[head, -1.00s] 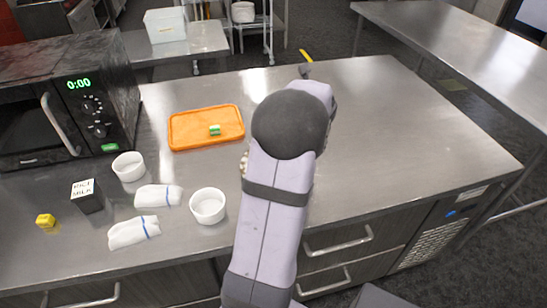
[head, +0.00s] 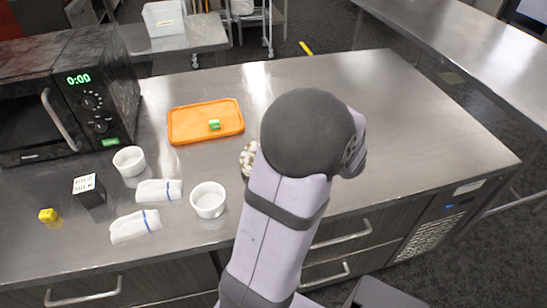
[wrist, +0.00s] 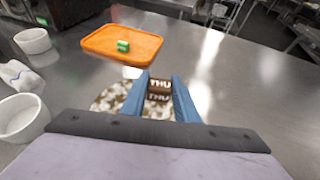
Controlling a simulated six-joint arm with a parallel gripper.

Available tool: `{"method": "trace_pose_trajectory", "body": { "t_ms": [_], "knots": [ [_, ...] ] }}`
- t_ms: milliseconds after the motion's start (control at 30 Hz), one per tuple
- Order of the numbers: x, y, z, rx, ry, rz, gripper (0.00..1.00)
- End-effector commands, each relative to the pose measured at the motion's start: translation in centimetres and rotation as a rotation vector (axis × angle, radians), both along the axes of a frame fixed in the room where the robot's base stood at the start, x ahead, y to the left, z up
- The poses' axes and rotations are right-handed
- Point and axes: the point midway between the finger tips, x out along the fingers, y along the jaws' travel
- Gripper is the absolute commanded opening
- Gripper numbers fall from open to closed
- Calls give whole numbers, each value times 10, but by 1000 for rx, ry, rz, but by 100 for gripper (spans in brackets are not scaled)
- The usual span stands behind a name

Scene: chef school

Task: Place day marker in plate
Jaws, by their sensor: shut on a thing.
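My gripper (wrist: 163,79) is shut on a small brown day marker (wrist: 160,85) with white "THU" lettering. The marker sits between the two blue fingers in the wrist view. A round plate with a brown-and-white mottled pattern (wrist: 108,99) lies below and to the left of the fingers, partly hidden by my gripper. In the head view only the left edge of the plate (head: 247,158) shows beside my arm. My arm hides the gripper and the marker there. I cannot tell the exact height of the marker above the counter.
An orange tray (head: 190,137) with a green marker (head: 214,125) lies behind the plate. White bowls (head: 208,201) (head: 129,161), folded cloths (head: 136,227), a dark box (head: 89,191) and a yellow block (head: 48,215) stand left. A microwave (head: 65,95) is far left. The counter's right side is clear.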

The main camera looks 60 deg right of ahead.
Motion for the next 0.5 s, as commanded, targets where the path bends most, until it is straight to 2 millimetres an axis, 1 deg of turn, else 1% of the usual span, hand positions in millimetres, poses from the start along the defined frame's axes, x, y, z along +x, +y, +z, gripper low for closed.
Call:
{"method": "trace_pose_trajectory", "body": {
  "t_ms": [33, 67, 200, 367, 500],
  "knots": [
    [6, 9, 2, -3, 0, 40, 6],
    [9, 13, 3, -4, 0, 60, 6],
    [16, 23, 10, -3, 0, 113, 6],
    [18, 25, 11, -1, 0, 125, 6],
    [18, 25, -1, 2, -1, 123, 6]
  ]
}}
